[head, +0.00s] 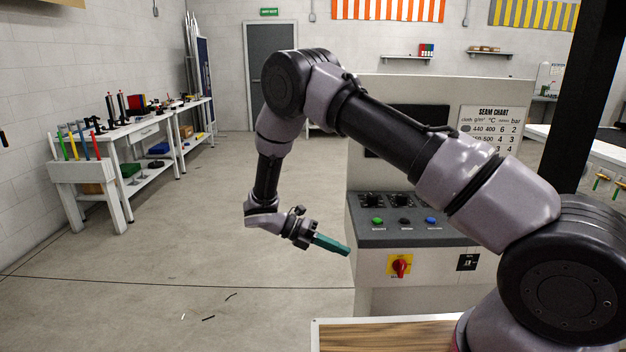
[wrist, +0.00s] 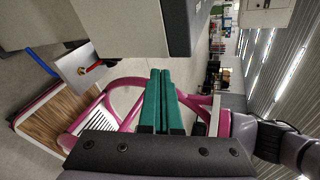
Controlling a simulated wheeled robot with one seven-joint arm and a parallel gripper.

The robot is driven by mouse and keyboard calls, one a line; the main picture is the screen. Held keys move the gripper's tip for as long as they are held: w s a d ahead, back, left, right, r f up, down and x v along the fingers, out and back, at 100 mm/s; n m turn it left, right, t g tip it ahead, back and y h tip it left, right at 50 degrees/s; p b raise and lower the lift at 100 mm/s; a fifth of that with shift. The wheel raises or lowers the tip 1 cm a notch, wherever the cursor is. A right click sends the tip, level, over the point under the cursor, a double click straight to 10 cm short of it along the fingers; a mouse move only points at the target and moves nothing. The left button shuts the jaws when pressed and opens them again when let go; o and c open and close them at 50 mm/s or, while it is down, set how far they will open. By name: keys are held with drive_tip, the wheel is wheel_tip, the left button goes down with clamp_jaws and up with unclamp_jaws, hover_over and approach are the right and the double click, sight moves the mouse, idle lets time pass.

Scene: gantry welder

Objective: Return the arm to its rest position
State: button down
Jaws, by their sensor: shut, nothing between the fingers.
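My gripper (head: 346,249) has green fingers and shows in the middle of the head view, at the end of my bent arm. Its fingers point right and slightly down, in front of the left part of the control panel as seen in this view. In the wrist view the two green fingers of my gripper (wrist: 160,72) lie side by side, pressed together with nothing between them. I cannot tell the exact gap between the fingertips and the machine.
A seam chart (head: 490,128) hangs above. A workbench (head: 140,130) with tools stands at the left wall. The floor (head: 200,240) left of my gripper is mostly clear.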

drive_tip(key=s+d+r+m+y, duration=0.1)
drive_tip(key=d+r+m+y, duration=0.4)
drive_tip(key=r+m, duration=0.5)
drive_tip(key=d+r+m+y, duration=0.45)
drive_tip(key=r+m, duration=0.25)
drive_tip(key=r, duration=0.8)
drive_tip(key=s+d+r+m+t+y, duration=0.2)
drive_tip(key=s+d+r+m+t, duration=0.1)
drive_tip(key=s+r+m, duration=0.4)
drive_tip(key=s+d+r+m+t+y, duration=0.3)
drive_tip(key=s+r+m+t, duration=0.3)
drive_tip(key=m, duration=0.5)
wheel_tip(320, 180, up, 2)
drive_tip(key=shift+s+d+r, duration=0.1)
drive_tip(key=shift+s+d, duration=0.3)
drive_tip(key=shift+d, duration=0.35)
drive_tip(key=shift+y, duration=0.25)
